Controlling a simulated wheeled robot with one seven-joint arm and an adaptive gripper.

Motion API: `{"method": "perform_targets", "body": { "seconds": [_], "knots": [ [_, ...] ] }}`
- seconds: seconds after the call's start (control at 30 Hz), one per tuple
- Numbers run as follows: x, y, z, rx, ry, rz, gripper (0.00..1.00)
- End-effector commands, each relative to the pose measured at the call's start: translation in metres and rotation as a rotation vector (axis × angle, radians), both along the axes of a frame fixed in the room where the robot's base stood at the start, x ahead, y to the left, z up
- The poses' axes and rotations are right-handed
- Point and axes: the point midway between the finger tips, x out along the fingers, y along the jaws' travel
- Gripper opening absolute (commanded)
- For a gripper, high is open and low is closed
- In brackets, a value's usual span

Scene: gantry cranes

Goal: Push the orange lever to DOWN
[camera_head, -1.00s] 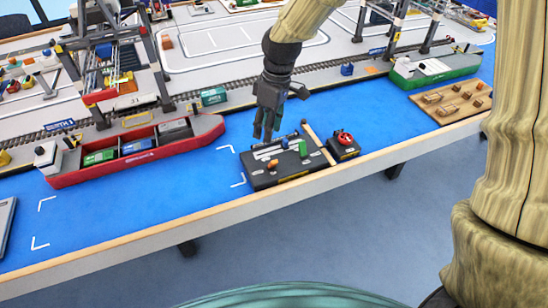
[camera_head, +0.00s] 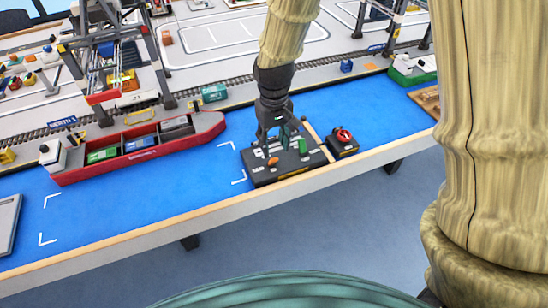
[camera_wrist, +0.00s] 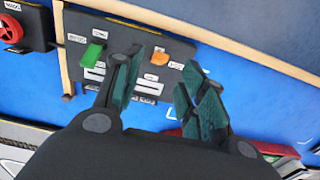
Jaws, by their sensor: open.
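The orange lever (camera_wrist: 160,58) stands on a dark control panel (camera_wrist: 110,28) with white labels, beside a green lever (camera_wrist: 93,54). In the head view the orange lever (camera_head: 273,161) is at the panel's left part and the green lever (camera_head: 302,146) to its right. My gripper (camera_head: 279,140) hangs over the panel, pointing down. In the wrist view my gripper (camera_wrist: 160,85) is open and empty, with the orange lever showing between and beyond its two fingers. I cannot tell which end of its travel the orange lever is at.
A box with a red handwheel (camera_head: 343,135) stands right of the panel, past a wooden strip. A red ship model (camera_head: 140,148) lies to the left on the blue table (camera_head: 130,200). Blue surface between ship and panel is clear.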

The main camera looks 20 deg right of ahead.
Motion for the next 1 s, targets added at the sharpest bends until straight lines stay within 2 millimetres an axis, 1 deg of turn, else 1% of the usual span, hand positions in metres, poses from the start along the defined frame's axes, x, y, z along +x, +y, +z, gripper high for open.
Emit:
{"method": "perform_targets", "body": {
  "seconds": [0.03, 0.3, 0.5, 0.7, 1.0],
  "knots": [
    [-0.001, 0.000, -0.007, 0.000, 0.002, 0.001, 0.41],
    [-0.001, 0.000, -0.042, -0.001, 0.002, 0.002, 0.41],
    [-0.001, 0.000, -0.061, -0.001, 0.002, 0.001, 0.41],
    [0.000, 0.000, -0.071, 0.000, -0.001, 0.001, 0.41],
    [0.000, 0.000, -0.073, 0.000, -0.001, 0.002, 0.41]
  ]
}}
